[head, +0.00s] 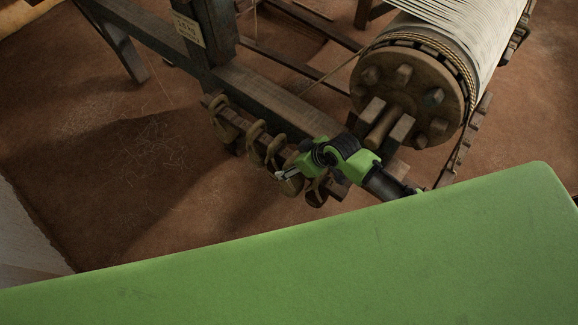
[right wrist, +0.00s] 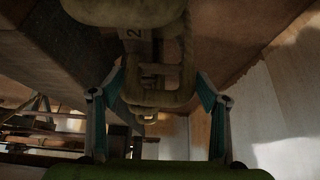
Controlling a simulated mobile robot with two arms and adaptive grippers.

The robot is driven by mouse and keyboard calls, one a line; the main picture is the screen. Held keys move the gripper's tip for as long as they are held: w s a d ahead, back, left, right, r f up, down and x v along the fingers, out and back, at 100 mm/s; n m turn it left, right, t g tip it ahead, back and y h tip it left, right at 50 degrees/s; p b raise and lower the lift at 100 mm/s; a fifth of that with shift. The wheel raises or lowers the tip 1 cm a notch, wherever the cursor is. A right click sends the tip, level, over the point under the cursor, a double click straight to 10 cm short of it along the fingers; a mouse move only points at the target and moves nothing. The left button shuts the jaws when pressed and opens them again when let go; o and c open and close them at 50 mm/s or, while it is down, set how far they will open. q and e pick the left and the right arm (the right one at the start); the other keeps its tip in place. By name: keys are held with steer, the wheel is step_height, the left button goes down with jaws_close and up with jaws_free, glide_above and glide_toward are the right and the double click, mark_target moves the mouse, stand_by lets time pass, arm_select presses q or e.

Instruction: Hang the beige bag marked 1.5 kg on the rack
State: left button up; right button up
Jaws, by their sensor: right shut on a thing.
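The rack (head: 234,120) is a dark wooden bar below the loom's side beam, with several beige bags hanging in a row along it. My right gripper (head: 283,175) is at the near part of this row, shut on a beige bag (head: 292,187) beside the bar. In the right wrist view, its teal fingers (right wrist: 157,92) stand on both sides of beige loops (right wrist: 160,72). A pale tag with a 2 (right wrist: 133,42) shows behind them. I cannot read a 1.5 kg mark, nor tell whether the held bag's loop is over a peg. My left gripper is out of view.
The loom's round cloth beam end (head: 408,92), with wooden pegs and pale threads, stands close to the right of my arm. A wooden post with a paper sign (head: 188,29) rises behind the rack. The earthen floor (head: 130,190) at left is clear.

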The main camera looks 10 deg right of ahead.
steer(key=shift+w+d+r+b, duration=0.15)
steer(key=shift+w+d+b, duration=0.85)
steer(key=shift+w+d, duration=0.3)
steer(key=shift+s+a+f+b, duration=0.1)
steer(key=shift+f+b, duration=0.5)
steer(key=shift+f, duration=0.45)
steer(key=shift+s+f, duration=0.1)
steer(key=shift+f, duration=0.2)
